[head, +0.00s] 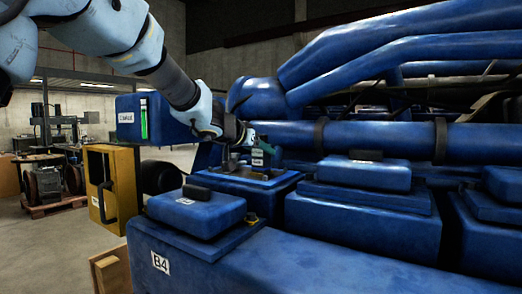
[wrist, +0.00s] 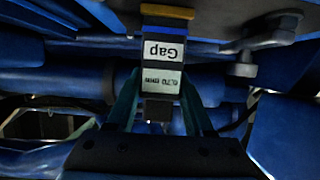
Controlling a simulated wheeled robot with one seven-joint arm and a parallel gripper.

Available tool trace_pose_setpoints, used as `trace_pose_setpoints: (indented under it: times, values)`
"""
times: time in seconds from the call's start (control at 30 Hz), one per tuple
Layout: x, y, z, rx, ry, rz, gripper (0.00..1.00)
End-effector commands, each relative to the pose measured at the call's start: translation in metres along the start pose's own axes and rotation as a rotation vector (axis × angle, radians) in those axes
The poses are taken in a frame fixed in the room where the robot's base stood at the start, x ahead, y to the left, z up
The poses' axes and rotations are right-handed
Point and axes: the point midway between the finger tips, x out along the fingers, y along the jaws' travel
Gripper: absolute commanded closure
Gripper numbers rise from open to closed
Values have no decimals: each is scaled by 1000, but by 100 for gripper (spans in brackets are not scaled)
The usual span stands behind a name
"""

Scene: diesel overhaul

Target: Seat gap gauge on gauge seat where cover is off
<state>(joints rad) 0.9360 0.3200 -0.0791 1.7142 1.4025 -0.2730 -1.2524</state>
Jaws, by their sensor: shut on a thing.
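My gripper (head: 246,141) is shut on the gap gauge (head: 261,157), a small dark block with a pale label. In the wrist view the gauge (wrist: 161,50) hangs between my green fingers (wrist: 160,80); its label reads "Gap" and "0.70 mm", with blue and orange bands at its far end. The gauge is above or at the open blue housing (head: 262,184), whose cover is off. The gauge seat itself cannot be made out clearly. I cannot tell whether the gauge touches anything there.
Covered blue housings stand near, one with a cover (head: 196,211) in front and one with a cover (head: 366,174) to the right. A grey metal part with a bolt (wrist: 243,66) is close beside the gauge. A yellow cabinet (head: 124,182) stands left. Blue pipes (head: 375,138) run behind.

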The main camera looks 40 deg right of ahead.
Motion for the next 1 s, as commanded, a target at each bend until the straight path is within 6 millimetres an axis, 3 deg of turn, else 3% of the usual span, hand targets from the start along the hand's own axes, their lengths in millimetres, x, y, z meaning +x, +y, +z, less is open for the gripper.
trace_pose_setpoints:
  times: [0.47,0.5,0.8,1.0]
  values:
    - [0,0,0,0,2,0,100]
    - [0,0,0,0,2,0,47]
    - [0,0,1,-1,1,0,13]
    - [1,0,2,-1,-2,0,13]
